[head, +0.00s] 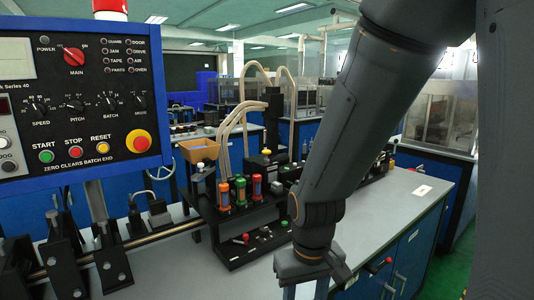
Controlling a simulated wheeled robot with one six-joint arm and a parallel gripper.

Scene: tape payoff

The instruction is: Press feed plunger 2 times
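I cannot tell for certain which part is the feed plunger. A black tape unit (232,205) stands on the grey bench, with orange, green and blue upright cylinders (241,190) in a row on it. A low black base in front of it carries a small red knob (246,238) and other small knobs. My gripper (306,291) hangs at the bottom edge of the head view, to the right of and nearer than this base, apart from it. Its fingertips are cut off by the frame, so what lies between them is hidden.
A blue-framed control panel (75,95) with knobs and buttons fills the upper left. Black clamps on a rail (160,236) stand below it. An orange hopper (199,150) and pale hoses (228,125) rise behind the unit. Bare bench top (395,215) lies right of my arm.

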